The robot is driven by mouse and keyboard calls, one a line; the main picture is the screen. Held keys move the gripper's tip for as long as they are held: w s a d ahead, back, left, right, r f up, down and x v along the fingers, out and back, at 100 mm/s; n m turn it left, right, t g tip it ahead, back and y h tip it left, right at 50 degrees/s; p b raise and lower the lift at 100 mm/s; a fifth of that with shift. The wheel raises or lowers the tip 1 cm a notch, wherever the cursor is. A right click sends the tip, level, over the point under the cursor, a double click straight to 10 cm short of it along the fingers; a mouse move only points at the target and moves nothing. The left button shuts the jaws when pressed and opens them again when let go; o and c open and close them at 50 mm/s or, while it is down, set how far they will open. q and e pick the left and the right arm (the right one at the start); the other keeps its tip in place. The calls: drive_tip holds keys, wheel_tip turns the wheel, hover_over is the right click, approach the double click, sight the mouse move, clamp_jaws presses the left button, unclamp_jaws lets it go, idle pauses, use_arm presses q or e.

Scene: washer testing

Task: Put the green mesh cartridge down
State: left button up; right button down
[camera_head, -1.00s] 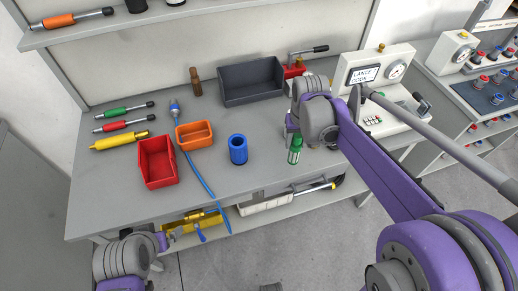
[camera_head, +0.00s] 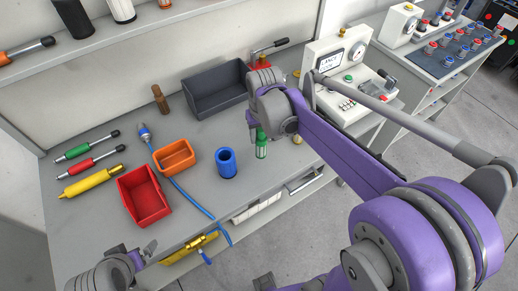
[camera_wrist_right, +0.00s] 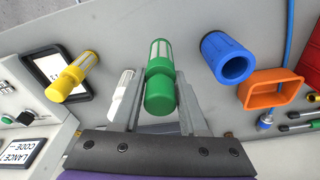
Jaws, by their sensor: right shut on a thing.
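The green mesh cartridge (camera_head: 261,146) is upright near the front of the grey workbench, right of a blue cylinder. In the right wrist view the cartridge (camera_wrist_right: 160,85) lies between the two fingers, its green cap towards the camera. My right gripper (camera_head: 258,128) is shut on it; the wrist partly hides the fingers in the head view. I cannot tell whether the cartridge's lower end touches the bench. My left gripper (camera_head: 147,251) is low at the front left, away from the cartridge; its jaw opening is unclear.
The blue cylinder (camera_head: 226,165) and orange bin (camera_head: 174,157) stand left of the cartridge. A yellow mesh cartridge (camera_wrist_right: 72,78) and a white one (camera_wrist_right: 121,92) are close by. A red bin (camera_head: 145,196), dark grey bin (camera_head: 213,94) and white tester (camera_head: 335,60) share the bench.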

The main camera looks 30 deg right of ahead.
sight(260, 147)
drive_tip(key=shift+f, duration=2.65)
drive_tip(key=shift+f+b, duration=0.2)
drive_tip(key=shift+b, duration=0.1)
drive_tip(key=shift+c, duration=2.2)
unclamp_jaws()
drive_tip(key=shift+r, duration=0.1)
